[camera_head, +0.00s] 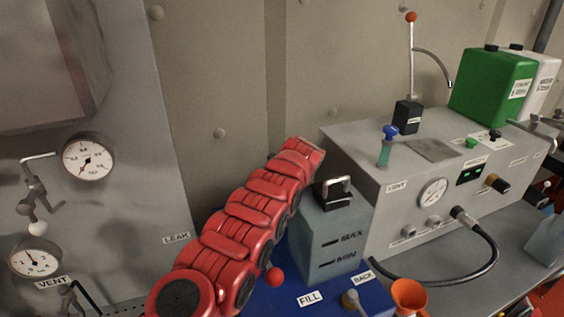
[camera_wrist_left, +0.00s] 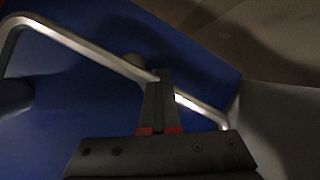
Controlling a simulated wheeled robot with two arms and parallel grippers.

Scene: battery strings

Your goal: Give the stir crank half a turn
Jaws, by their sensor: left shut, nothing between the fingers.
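My left gripper (camera_wrist_left: 160,82) is shut and empty in the left wrist view. A bent bare-metal rod (camera_wrist_left: 88,48) runs behind its fingers, above a blue surface (camera_wrist_left: 110,105); I cannot tell whether they touch, or whether this rod is the stir crank. In the head view my red left arm hides that gripper and part of the blue panel (camera_head: 262,302), labelled FILL and BACK. A small red ball (camera_head: 275,277) shows beside the arm; what it belongs to is hidden. No crank labelled as stir is readable. My right gripper is not in view.
A grey tank (camera_head: 322,247) marked MAX and MIN stands close right of my arm. A grey console (camera_head: 385,215) with gauge, knobs and black hose (camera_head: 492,262) is further right. An orange funnel (camera_head: 409,295) stands in front. A gauge cabinet (camera_head: 110,210) is at left.

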